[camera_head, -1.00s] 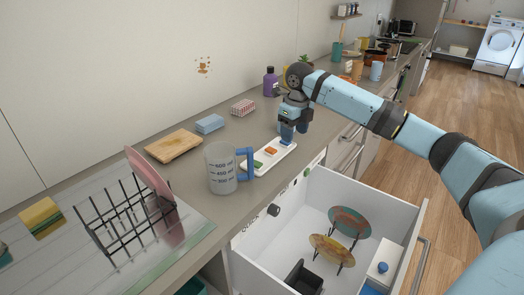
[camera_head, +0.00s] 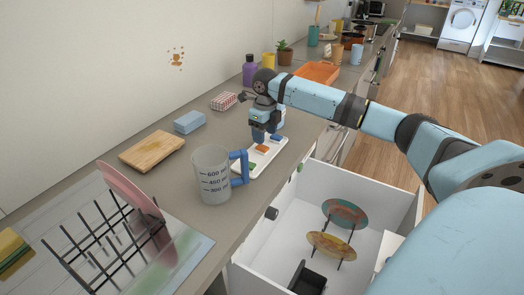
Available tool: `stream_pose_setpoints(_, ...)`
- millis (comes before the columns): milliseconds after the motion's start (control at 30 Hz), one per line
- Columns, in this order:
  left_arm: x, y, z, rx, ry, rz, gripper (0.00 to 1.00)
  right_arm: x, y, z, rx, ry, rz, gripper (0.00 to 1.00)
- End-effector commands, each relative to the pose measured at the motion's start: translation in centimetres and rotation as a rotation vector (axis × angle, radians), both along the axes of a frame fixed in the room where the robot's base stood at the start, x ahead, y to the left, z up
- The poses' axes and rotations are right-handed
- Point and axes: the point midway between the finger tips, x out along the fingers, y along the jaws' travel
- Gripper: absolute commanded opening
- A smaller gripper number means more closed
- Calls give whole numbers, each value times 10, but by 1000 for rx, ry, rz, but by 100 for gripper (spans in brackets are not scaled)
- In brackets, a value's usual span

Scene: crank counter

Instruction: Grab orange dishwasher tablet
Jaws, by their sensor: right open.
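The orange dishwasher tablet (camera_head: 263,149) lies on a white tray (camera_head: 249,173) on the counter. A green tablet (camera_head: 250,166) lies beside it toward the near end of the tray, and a blue tablet (camera_head: 277,137) shows toward the far end. My right gripper (camera_head: 258,138) points down over the tray, close above the orange tablet. It is open with nothing seen between its fingers; whether the fingertips touch anything is hard to tell. My left gripper is not in view.
A measuring jug (camera_head: 211,176) with a blue handle stands just left of the tray, its handle close to it. A blue sponge (camera_head: 189,122), a wooden board (camera_head: 152,151) and a dish rack (camera_head: 105,235) are further left.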

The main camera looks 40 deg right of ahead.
Motion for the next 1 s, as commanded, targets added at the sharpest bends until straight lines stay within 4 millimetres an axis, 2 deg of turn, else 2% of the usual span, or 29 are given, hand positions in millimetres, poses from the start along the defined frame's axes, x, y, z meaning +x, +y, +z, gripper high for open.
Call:
stream_pose_setpoints(167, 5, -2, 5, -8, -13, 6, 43, 0, 0, -9, 0, 1, 0, 60)
stream_pose_setpoints(500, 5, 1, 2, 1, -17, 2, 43, 1, 3, -54, 0, 2, -2, 60)
stream_pose_setpoints(733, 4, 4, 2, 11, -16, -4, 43, 1, 3, -56, 0, 0, -1, 60)
stream_pose_setpoints(767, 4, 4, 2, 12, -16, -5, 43, 1, 3, -56, 0, 0, -1, 55)
stream_pose_setpoints(967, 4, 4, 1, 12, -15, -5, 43, 1, 3, -56, 0, 0, -1, 9)
stream_pose_setpoints(1000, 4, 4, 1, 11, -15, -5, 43, 1, 3, -56, 0, 0, -1, 7)
